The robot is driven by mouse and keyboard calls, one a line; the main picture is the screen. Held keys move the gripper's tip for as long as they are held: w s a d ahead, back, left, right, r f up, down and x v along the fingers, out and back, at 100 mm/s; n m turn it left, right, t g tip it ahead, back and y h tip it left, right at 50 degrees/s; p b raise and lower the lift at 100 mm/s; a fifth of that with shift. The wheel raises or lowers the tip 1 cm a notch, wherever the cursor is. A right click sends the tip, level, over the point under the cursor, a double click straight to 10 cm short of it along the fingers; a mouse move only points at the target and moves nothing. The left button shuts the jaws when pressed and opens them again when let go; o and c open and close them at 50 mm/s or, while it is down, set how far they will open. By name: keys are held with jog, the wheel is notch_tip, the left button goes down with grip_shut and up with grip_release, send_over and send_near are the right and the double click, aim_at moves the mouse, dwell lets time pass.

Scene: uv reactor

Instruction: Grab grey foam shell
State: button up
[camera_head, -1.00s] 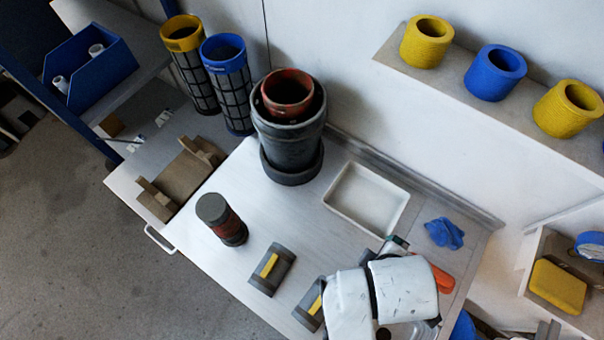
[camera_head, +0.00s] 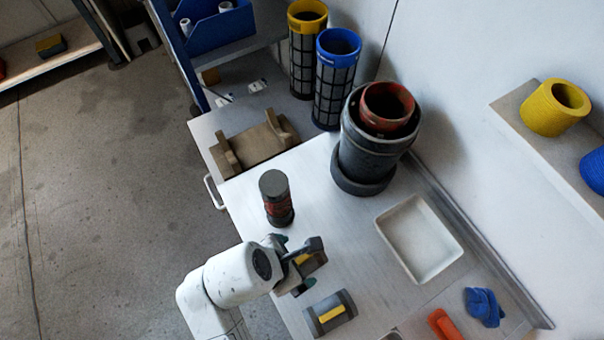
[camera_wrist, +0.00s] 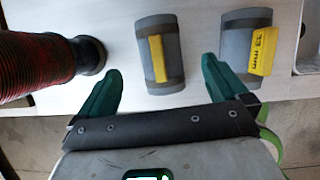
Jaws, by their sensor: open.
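Two grey foam shells with yellow labels lie on the metal table. One shell (camera_wrist: 175,50) sits ahead of and between my fingertips in the wrist view; in the head view that shell (camera_head: 314,265) is partly hidden by my gripper. The other shell (camera_wrist: 235,42) lies to its right in the wrist view, with a label that seems to read 33 mm; in the head view it (camera_head: 343,301) is nearer the table's front. My gripper (camera_head: 302,268) is open and empty above the first shell. Its green fingers (camera_wrist: 160,70) show apart in the wrist view.
A dark-capped red cylinder (camera_head: 276,199) stands close by, left of the fingers in the wrist view (camera_wrist: 35,65). Behind are a large grey vessel (camera_head: 368,157), a white tray (camera_head: 440,268), a brown cradle (camera_head: 252,145), a blue glove (camera_head: 484,306) and an orange-red tool (camera_head: 445,325).

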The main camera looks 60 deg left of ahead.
aim_at(302, 260)
jog(key=shift+p+x, duration=0.3)
jog(key=shift+x, duration=2.8)
jog(key=shift+s, duration=0.15)
jog(key=c, duration=1.1)
